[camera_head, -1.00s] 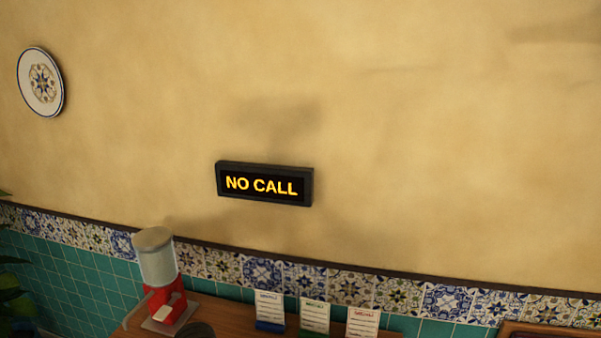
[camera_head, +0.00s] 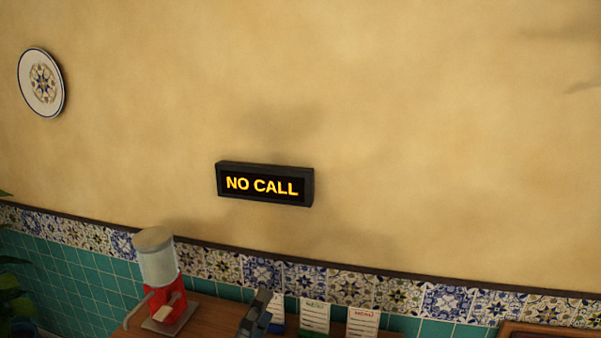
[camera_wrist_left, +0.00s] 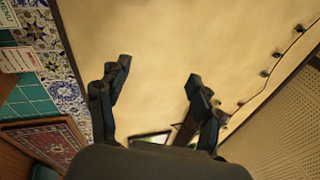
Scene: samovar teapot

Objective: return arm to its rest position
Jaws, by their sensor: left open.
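My left gripper (camera_head: 257,314) shows only in part at the bottom of the head view, as a dark grey piece in front of the wooden counter and the leftmost card. In the left wrist view its two dark fingers (camera_wrist_left: 157,78) are spread wide apart. Nothing is between them except the tan wall behind. My right gripper is in neither view.
A red dispenser with a clear container (camera_head: 160,270) stands on the wooden counter (camera_head: 205,325), left of my gripper. Menu cards (camera_head: 314,315) stand to its right. A lit "NO CALL" sign (camera_head: 264,185) and a decorated plate (camera_head: 41,83) hang on the wall.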

